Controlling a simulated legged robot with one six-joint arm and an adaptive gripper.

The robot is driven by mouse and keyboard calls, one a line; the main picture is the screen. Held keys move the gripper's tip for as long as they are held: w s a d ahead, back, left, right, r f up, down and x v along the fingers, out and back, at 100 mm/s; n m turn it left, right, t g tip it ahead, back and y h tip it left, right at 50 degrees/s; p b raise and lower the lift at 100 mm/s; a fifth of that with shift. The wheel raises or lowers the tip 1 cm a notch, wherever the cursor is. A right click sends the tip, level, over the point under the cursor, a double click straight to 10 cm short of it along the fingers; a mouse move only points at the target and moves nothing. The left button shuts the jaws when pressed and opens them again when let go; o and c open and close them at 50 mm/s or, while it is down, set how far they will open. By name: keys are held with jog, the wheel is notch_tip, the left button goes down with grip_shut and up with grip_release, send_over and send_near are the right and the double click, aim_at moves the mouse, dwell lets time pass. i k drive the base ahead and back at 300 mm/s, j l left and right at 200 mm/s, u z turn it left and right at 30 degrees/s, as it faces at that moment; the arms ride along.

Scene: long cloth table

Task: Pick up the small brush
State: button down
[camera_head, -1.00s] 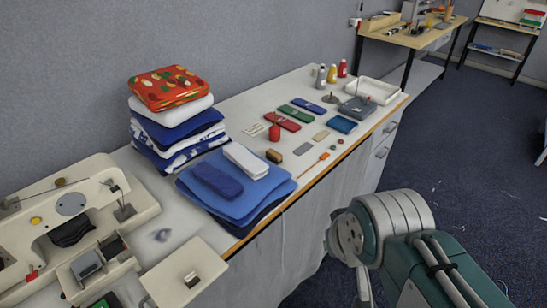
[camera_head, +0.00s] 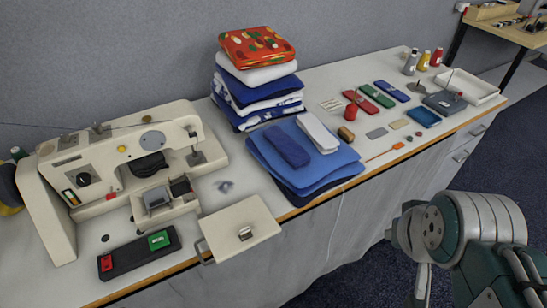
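A slim orange tool with a thin shaft (camera_head: 384,153) lies near the front edge of the white table; it may be the small brush, but it is too small to be sure. A small brown block (camera_head: 346,134) with a darker side lies to its left and behind it, and could also be a brush. Both lie free on the table. My arm shows at the lower right, in front of the table and apart from both things. My gripper's fingertips are not in view.
A sewing machine (camera_head: 120,165) fills the left of the table. Folded cloths (camera_head: 262,158) stand beside it. Coloured cases (camera_head: 376,96), a blue tray (camera_head: 423,117), a white tray (camera_head: 480,90) and bottles (camera_head: 423,61) lie to the right. A cabinet (camera_head: 462,155) stands under the right end.

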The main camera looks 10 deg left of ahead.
aim_at(346, 135)
jog(key=i+l+u, duration=0.35)
jog(key=l, duration=0.25)
jog(key=i+l+u, duration=0.15)
jog(key=l, duration=0.15)
jog(key=i+l+u, duration=0.2)
jog(key=l, duration=0.15)
jog(key=l+u, duration=0.15)
jog(key=l, duration=0.2)
jog(key=i, duration=0.05)
